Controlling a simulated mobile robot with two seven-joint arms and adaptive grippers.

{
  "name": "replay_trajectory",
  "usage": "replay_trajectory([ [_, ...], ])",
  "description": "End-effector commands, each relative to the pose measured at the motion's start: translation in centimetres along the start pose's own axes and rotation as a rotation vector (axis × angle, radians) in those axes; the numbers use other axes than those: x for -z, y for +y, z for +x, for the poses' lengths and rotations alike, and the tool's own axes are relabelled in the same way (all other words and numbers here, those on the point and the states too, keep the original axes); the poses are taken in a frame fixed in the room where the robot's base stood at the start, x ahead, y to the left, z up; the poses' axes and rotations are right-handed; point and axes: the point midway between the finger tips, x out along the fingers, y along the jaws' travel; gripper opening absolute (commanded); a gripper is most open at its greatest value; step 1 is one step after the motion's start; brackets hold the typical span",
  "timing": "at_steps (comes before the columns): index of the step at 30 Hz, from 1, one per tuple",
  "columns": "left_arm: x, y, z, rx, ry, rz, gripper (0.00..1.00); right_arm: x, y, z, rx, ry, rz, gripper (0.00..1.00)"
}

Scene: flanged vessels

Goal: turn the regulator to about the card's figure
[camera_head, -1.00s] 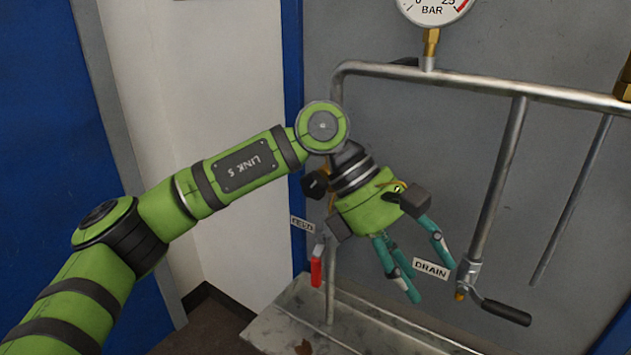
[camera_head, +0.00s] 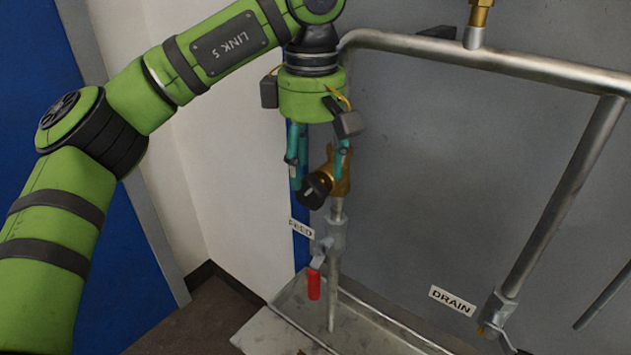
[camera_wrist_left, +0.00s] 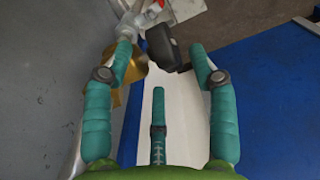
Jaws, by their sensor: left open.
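The regulator has a brass body (camera_head: 341,175) and a black knob (camera_head: 317,189) on the feed pipe. My left gripper (camera_head: 318,168) points down over it with its teal fingers open. One finger is left of the knob, another is in front of the brass body. In the left wrist view, the black knob (camera_wrist_left: 166,48) lies between the open fingertips (camera_wrist_left: 162,52), with brass (camera_wrist_left: 136,68) behind the left finger. I cannot tell whether any finger touches it. The gauge's dial is out of view; only its brass stem (camera_head: 479,15) shows. No card with a figure is visible. My right gripper is not in view.
Below the regulator are the FEED label (camera_head: 301,229) and a red-handled valve (camera_head: 314,283). A DRAIN label (camera_head: 452,301) is at lower right, beside another pipe (camera_head: 560,205). A metal tray (camera_head: 268,335) lies below. The grey panel between the pipes is clear.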

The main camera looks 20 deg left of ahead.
Motion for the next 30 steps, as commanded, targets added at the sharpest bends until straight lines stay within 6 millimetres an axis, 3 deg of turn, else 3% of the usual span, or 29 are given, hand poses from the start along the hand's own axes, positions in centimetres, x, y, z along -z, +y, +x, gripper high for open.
replay_trajectory([
  [3, 0.0, 0.0, 2.0, 0.003, -0.001, 0.002, 0.58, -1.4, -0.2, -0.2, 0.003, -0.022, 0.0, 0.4],
  [9, 0.0, 0.0, 4.0, 0.0, 0.0, 0.0, 0.58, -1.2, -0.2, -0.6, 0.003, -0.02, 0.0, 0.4],
  [19, -0.1, 0.0, 4.4, -0.002, -0.001, 0.001, 0.58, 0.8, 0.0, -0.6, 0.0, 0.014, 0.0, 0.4],
  [23, -0.1, 0.0, 4.4, -0.002, -0.001, 0.001, 0.06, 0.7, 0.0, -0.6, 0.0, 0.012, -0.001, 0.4],
  [24, -0.1, 0.0, 4.4, -0.001, -0.001, 0.001, 0.01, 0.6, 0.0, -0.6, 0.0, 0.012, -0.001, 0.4],
  [30, -0.1, 0.0, 4.5, 0.0, 0.002, 0.001, 0.01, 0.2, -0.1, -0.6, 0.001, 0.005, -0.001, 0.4],
])
